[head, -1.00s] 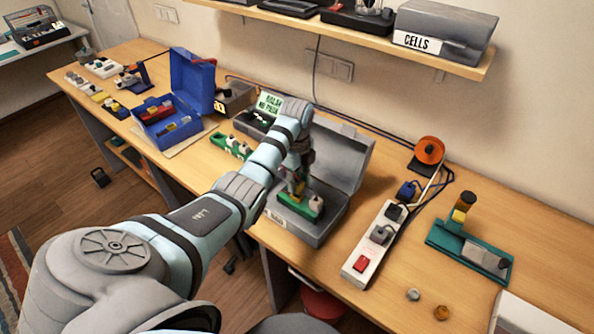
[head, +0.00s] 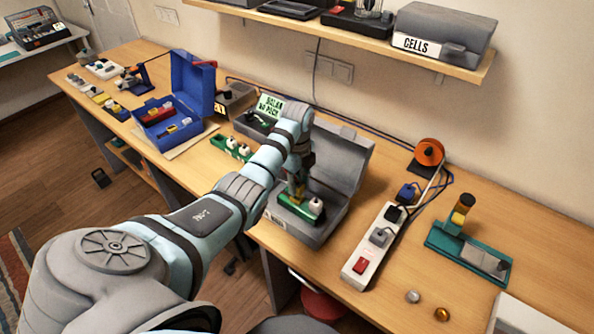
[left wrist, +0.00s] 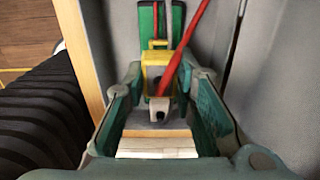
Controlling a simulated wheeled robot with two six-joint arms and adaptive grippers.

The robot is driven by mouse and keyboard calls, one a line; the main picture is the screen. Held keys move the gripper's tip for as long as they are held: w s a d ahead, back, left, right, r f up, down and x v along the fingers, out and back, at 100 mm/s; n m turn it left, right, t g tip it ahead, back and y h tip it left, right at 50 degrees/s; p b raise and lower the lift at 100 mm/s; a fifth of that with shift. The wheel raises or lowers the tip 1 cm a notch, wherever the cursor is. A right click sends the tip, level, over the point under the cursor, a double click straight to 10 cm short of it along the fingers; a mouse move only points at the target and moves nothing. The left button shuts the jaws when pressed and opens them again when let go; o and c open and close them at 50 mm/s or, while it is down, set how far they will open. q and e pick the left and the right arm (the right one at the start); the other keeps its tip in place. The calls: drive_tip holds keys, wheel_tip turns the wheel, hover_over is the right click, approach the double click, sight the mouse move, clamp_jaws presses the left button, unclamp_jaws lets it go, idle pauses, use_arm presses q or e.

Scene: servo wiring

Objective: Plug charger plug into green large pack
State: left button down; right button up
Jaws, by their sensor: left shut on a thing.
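The green large pack (head: 287,203) lies inside the open grey case (head: 340,178) below my left gripper. A white round part (head: 315,205) sits at its right end. My left gripper (head: 297,190) points down over the pack. In the left wrist view, its dark green fingers (left wrist: 168,78) are shut around a yellow-framed plug (left wrist: 155,58), with a red lead (left wrist: 190,35) rising from it. The green pack (left wrist: 146,20) shows just beyond the plug. Whether the plug is seated in the pack or only touching it, I cannot tell. My right gripper is not in view.
A white power strip (head: 375,248) stands right of the case. An orange cable reel (head: 429,153) and a teal fixture (head: 465,250) are farther right. A blue box (head: 190,85) and a green block with white knobs (head: 228,145) lie left. A shelf (head: 350,38) overhangs the back.

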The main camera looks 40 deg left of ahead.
sight(297, 183)
use_arm(q)
drive_tip(key=shift+f+b, duration=0.8)
drive_tip(key=shift+f, duration=0.55)
drive_tip(key=c, duration=1.2)
unclamp_jaws()
drive_tip(key=shift+c, duration=0.2)
drive_tip(key=shift+r, duration=0.1)
wheel_tip(297, 183, up, 7)
drive_tip(key=shift+r, duration=0.2)
drive_tip(key=shift+f, duration=0.1)
